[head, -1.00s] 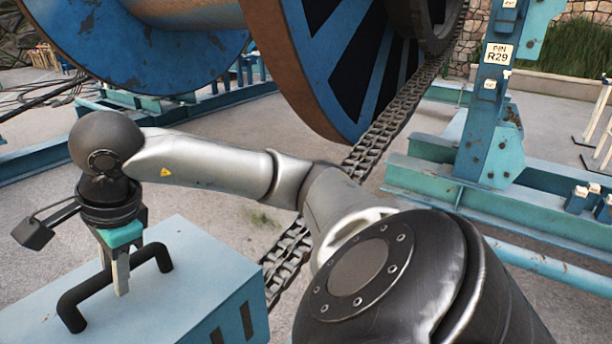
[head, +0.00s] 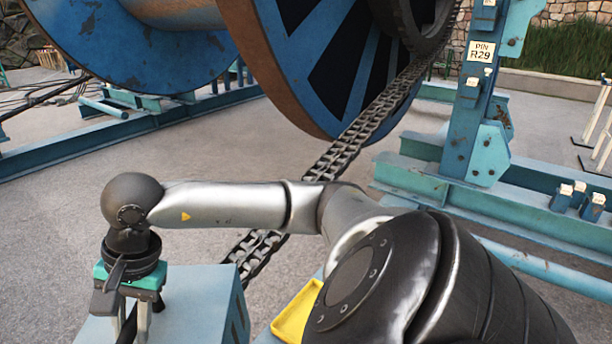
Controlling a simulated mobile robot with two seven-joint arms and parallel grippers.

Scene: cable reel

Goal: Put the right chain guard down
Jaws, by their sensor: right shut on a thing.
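The right chain guard is a pale blue box (head: 195,300) with a slotted side, at the lower left of the head view. Its black handle (head: 128,328) is seen nearly end-on, and the picture's bottom edge cuts off the box's lower part. My right gripper (head: 131,308) points down over the box, shut on the handle. I cannot tell whether the box's underside touches anything. My left gripper is not in view.
A chain (head: 345,150) runs down from the big blue reel (head: 325,65) behind my right arm. A blue steel post (head: 463,110) stands on a frame at right. A yellow-edged item (head: 297,312) lies right of the box, partly hidden by my arm. Grey ground is open at left.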

